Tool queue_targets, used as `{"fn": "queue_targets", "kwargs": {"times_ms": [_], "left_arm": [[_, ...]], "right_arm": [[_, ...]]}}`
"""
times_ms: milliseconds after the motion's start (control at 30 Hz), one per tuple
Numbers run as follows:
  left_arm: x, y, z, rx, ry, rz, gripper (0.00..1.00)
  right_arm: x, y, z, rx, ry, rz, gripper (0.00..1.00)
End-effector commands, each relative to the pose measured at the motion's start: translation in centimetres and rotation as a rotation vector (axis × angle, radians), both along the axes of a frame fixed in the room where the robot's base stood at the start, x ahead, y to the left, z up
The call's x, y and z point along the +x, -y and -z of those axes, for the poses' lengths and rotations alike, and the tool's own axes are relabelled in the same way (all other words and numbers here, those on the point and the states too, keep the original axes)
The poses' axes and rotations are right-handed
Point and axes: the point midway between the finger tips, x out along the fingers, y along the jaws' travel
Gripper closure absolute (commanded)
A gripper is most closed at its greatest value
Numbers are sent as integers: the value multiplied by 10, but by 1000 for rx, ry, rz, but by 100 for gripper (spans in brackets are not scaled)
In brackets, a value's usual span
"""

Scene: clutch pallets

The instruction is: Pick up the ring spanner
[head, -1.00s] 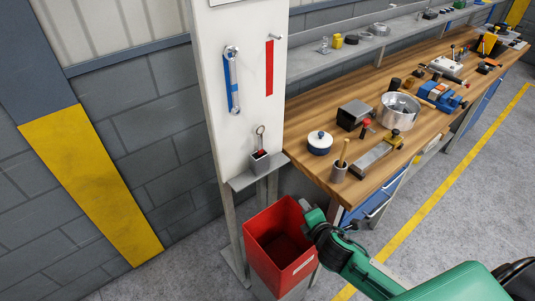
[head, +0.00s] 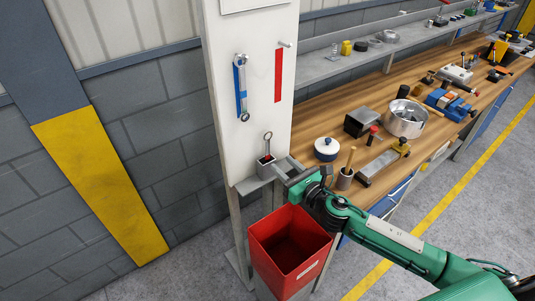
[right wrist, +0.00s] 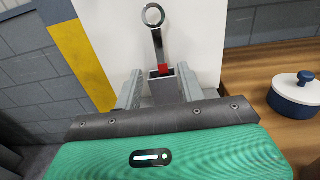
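A ring spanner (head: 268,141) stands upright in a small grey holder (head: 266,168) on the ledge of the white panel. In the right wrist view the spanner (right wrist: 156,38) shows its ring end up, with a red part low on its shank at the mouth of the holder (right wrist: 163,88). My right gripper (head: 283,173) is open and just in front of the holder, to its right in the head view. In the right wrist view its fingers (right wrist: 160,88) stand apart, one on each side of the holder's image, with nothing gripped. My left gripper is not in view.
Another spanner (head: 241,88) hangs on a blue marking on the panel, beside a bare red strip (head: 278,75). A red bin (head: 257,252) stands below my right gripper. The wooden bench (head: 318,115) at right holds a blue-and-white pot (head: 326,149) and several tools.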

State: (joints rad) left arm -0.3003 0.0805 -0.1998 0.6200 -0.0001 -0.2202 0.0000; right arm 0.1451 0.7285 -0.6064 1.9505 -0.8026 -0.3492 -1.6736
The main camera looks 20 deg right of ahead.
Motion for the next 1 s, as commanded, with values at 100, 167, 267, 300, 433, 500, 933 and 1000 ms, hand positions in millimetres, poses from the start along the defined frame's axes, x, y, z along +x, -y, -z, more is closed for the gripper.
{"fn": "queue_targets", "kwargs": {"times_ms": [100,167,267,300,433,500,933,1000], "left_arm": [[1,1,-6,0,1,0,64],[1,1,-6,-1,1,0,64],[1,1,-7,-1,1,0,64],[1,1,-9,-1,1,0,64],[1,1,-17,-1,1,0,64],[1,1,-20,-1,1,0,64],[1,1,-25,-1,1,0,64],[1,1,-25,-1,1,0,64]], "right_arm": [[14,-5,-1,2,-1,0,60],[17,-7,0,2,-2,-1,60],[21,-8,0,2,-2,0,60],[24,-9,0,3,-1,0,60],[37,-14,-1,4,-3,0,60],[46,-16,0,3,-1,2,60],[69,-24,4,2,-2,0,60],[69,-24,4,2,-2,0,60]]}}
